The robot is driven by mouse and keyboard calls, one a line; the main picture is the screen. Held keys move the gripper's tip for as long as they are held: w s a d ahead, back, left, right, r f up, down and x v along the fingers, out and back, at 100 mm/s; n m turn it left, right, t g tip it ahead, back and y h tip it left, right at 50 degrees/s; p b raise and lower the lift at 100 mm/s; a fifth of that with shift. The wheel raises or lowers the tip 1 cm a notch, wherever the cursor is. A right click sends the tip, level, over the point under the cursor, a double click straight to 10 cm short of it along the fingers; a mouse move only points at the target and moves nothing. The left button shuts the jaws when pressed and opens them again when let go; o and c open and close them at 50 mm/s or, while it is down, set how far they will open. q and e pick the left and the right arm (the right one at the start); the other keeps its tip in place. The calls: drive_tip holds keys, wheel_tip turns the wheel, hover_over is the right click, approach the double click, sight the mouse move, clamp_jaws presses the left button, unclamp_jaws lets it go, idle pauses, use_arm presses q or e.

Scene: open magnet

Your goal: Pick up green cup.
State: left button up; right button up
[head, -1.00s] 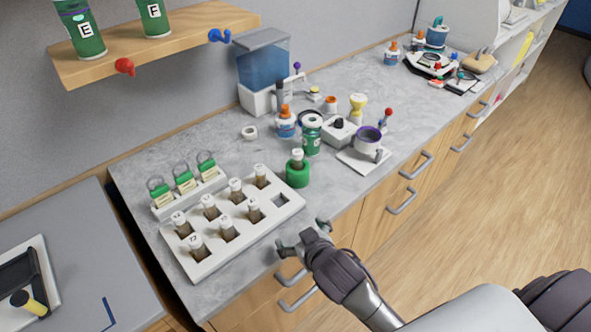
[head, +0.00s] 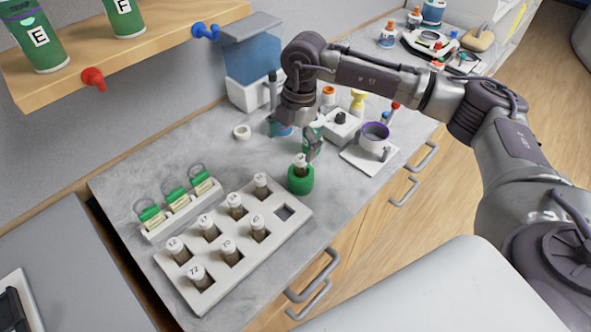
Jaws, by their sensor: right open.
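A round green cup (head: 300,184) stands on the grey counter beside the vial rack, with a capped vial upright in it. My right gripper (head: 294,139) is open and points down just behind this cup, apart from it as far as I can tell. A green labelled container stood behind the cup earlier; the gripper now mostly hides that spot. My left gripper is not in view.
A white rack (head: 285,214) with several vials and one empty square hole fills the front counter. A small rack with green-topped items (head: 178,201) is at left. A purple-rimmed mug (head: 374,139) on a white plate stands right of the cup. Wooden shelf (head: 140,44) overhangs at upper left.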

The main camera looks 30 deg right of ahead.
sight(301, 173)
drive_tip(key=shift+m+h, duration=0.5)
drive_tip(key=shift+h, duration=0.3)
drive_tip(key=d, duration=0.4)
drive_tip(key=shift+w+r, duration=0.25)
drive_tip(key=shift+r, duration=0.15)
wheel_tip(301, 173, down, 7)
drive_tip(key=p, duration=0.2)
drive_tip(key=shift+s+a+p, duration=0.1)
drive_tip(key=shift+p, duration=0.2)
drive_tip(key=shift+f, duration=0.35)
drive_tip(key=f+p, duration=0.1)
drive_tip(key=f, duration=0.1)
drive_tip(key=a+f+p, duration=0.1)
drive_tip(key=f+p, duration=0.1)
drive_tip(key=shift+f, duration=0.8)
drive_tip(key=shift+c, duration=0.3)
drive_tip(key=shift+r, duration=0.1)
drive_tip(key=c, duration=1.3)
